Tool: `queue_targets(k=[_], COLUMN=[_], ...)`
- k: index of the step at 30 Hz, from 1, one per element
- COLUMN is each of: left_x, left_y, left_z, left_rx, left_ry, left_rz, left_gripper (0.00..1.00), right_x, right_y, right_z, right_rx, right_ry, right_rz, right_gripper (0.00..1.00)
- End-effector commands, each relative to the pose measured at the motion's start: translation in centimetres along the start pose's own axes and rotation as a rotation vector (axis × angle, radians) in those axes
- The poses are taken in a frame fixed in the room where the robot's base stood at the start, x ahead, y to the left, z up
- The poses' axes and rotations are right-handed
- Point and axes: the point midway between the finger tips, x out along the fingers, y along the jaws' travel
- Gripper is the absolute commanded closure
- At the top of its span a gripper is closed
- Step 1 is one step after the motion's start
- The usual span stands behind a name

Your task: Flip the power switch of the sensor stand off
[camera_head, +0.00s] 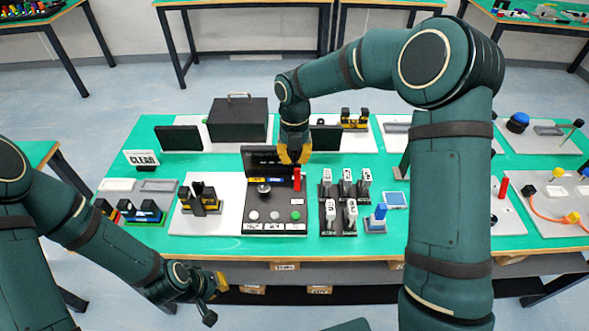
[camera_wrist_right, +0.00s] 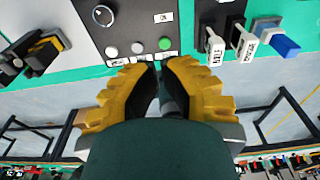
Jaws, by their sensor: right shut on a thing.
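A black control panel (camera_head: 276,200) with an upright dark board at its back stands mid-table; I take it as the sensor stand. A red upright handle (camera_head: 297,183), likely the power switch, rises at its right. My right gripper (camera_head: 294,158) points down from above, its yellow fingers shut on the top of the handle. In the right wrist view the fingers (camera_wrist_right: 161,66) are close together; what they hold is hidden there. The panel's round knob (camera_wrist_right: 103,15) and green button (camera_wrist_right: 165,44) show beyond them. My left gripper (camera_head: 214,288) hangs before the table's front edge, its opening unclear.
Several white-labelled switch blocks (camera_head: 348,187) stand close right of the panel, with a blue-topped block (camera_head: 378,216) beside them. A yellow-and-black fixture (camera_head: 203,201) sits to the left. A dark case (camera_head: 238,118) stands behind. Bare green table (camera_head: 210,246) lies along the front.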

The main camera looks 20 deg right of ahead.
Motion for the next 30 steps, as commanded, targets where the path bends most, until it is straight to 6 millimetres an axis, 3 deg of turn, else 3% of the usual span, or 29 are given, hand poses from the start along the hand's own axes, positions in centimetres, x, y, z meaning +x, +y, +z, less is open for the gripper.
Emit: queue_targets(k=[17,21,30], left_x=[1.1,1.0,1.1], left_y=[-0.4,-0.4,-0.4], left_z=[0.5,0.6,0.6], left_rx=[0.003,0.003,0.003], left_ry=[-0.011,-0.011,-0.011], left_rz=[0.001,0.001,0.001], left_gripper=[1.0,1.0,1.0], right_x=[10.3,10.4,10.7], right_y=[0.0,0.0,0.0], right_z=[0.0,2.2,3.8], right_rx=[0.002,0.005,0.005], right_ry=[0.004,0.001,0.002], right_rz=[0.0,0.001,0.002], right_gripper=[1.0,1.0,1.0])
